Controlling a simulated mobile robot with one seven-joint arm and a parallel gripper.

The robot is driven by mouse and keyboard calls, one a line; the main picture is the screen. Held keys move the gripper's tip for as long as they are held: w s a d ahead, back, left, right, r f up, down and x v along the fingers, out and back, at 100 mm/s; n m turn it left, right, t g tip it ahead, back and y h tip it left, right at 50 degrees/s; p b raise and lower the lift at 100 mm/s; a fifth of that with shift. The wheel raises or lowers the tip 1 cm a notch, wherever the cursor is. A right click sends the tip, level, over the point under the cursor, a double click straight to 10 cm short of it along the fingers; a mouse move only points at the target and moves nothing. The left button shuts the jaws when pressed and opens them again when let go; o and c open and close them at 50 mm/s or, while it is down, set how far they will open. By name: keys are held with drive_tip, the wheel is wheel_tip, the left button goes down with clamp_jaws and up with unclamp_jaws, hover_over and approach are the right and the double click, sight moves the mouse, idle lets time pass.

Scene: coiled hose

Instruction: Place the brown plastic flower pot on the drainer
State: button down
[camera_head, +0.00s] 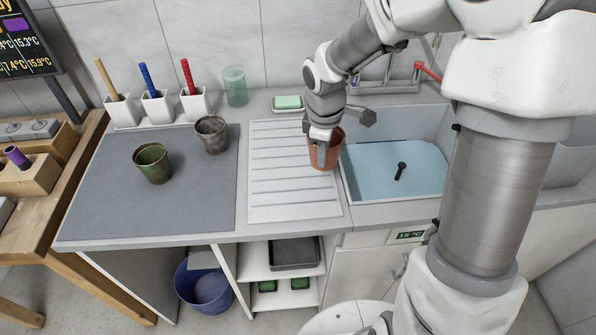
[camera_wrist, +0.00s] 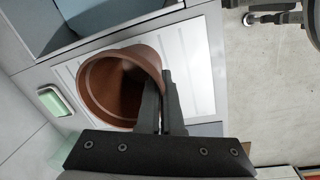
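The brown plastic flower pot (camera_head: 332,157) is upright or nearly so at the right side of the ribbed white drainer (camera_head: 283,205), close to the sink. In the wrist view the pot (camera_wrist: 88,95) shows its open mouth, with the drainer's white surface (camera_wrist: 195,50) behind it. My gripper (camera_head: 322,160) comes down on the pot from above. In the wrist view the gripper's fingers (camera_wrist: 161,108) are close together with the pot's wall between them, one inside and one outside. Whether the base touches the drainer is hard to tell.
A green pot (camera_head: 152,163) and a grey-brown pot (camera_head: 211,135) stand on the dark mat (camera_head: 130,215) at left. The sink (camera_head: 425,165) with blue water is at right. A soap dish (camera_head: 288,104) and a green glass (camera_head: 235,87) stand behind. The drainer's left part is clear.

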drive_tip(key=a+f, duration=0.1)
drive_tip(key=w+a+f, duration=0.1)
drive_tip(key=a, duration=0.1)
drive_tip(key=a+f, duration=0.1)
drive_tip(key=shift+w+a, duration=0.4)
drive_tip(key=shift+f+b, duration=0.5)
drive_tip(key=shift+f, duration=1.5)
drive_tip(key=shift+f, duration=0.1)
drive_tip(key=c, duration=1.1)
unclamp_jaws()
